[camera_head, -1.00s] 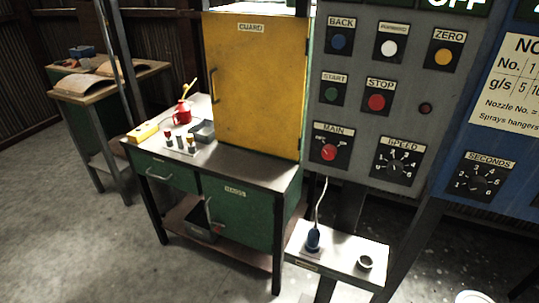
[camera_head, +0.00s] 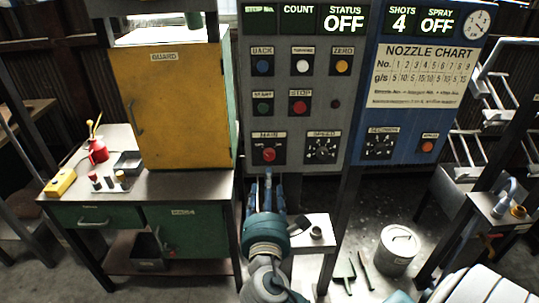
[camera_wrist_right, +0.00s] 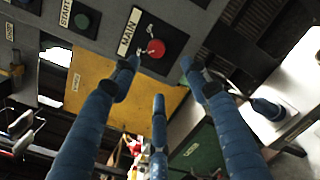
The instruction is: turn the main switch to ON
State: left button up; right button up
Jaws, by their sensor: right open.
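The main switch (camera_head: 268,154) is a red knob on a dark plate labelled MAIN, low on the grey control panel (camera_head: 347,112). It also shows in the right wrist view (camera_wrist_right: 155,48), with the panel tilted there. My right gripper (camera_head: 266,180) is just below the switch in the head view, fingers pointing up toward it. In the right wrist view the three blue fingers (camera_wrist_right: 160,75) are spread with nothing between them, and the knob lies beyond their tips, apparently apart from them. The STATUS display (camera_head: 345,18) reads OFF. My left gripper is not in view.
A SPEED dial (camera_head: 321,148) sits right of the switch; START (camera_head: 263,105) and STOP (camera_head: 299,104) buttons sit above. A yellow guard door (camera_head: 170,105) stands left.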

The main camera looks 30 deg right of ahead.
aim_at(269, 157)
jog(key=x, duration=0.3)
jog(key=p+x, duration=0.1)
jog(key=x, duration=0.2)
jog(key=r+p+x, duration=0.1)
jog(key=x, duration=0.3)
jog(key=shift+s+r, duration=0.1)
jog(key=shift+w+d, duration=0.35)
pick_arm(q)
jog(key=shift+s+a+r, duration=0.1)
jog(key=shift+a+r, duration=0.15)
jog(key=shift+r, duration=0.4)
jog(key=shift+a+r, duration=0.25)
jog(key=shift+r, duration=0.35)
pick_arm(e)
jog(key=c, duration=1.2)
